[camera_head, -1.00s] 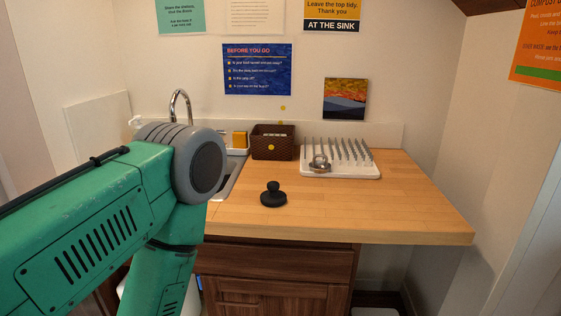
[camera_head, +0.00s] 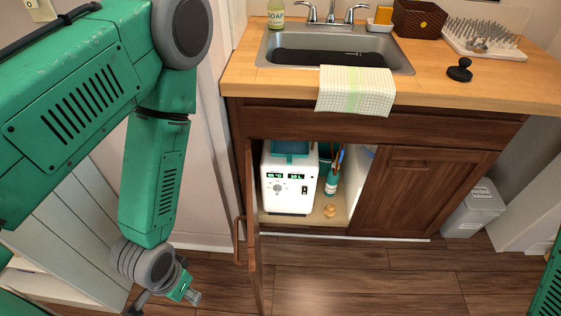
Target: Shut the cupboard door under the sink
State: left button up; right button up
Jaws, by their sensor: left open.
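The cupboard door (camera_head: 252,225) under the sink is dark wood and stands open. It is hinged at the left of the opening, swung out toward me and seen nearly edge-on. Its bar handle (camera_head: 239,240) is on the left face. My left gripper (camera_head: 172,292) is open and low, to the left of the door, apart from it, with its lower part near the picture's bottom edge. The sink (camera_head: 335,55) is set in the wooden counter above the opening. My right gripper is out of view; only a bit of green arm shows at the lower right.
Inside the cupboard are a white machine (camera_head: 288,185), a teal bottle (camera_head: 332,178) and a small orange-brown object (camera_head: 329,210). The right door (camera_head: 420,195) is shut. A towel (camera_head: 355,90) hangs over the counter edge. A grey bin (camera_head: 474,208) stands at right. Floor in front is clear.

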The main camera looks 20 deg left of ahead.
aim_at(255, 265)
jog(key=k+j, duration=0.15)
jog(key=j, duration=0.3)
jog(key=k+j, duration=0.1)
jog(key=j, duration=0.3)
jog(key=k+j, duration=0.15)
jog(key=j, duration=0.3)
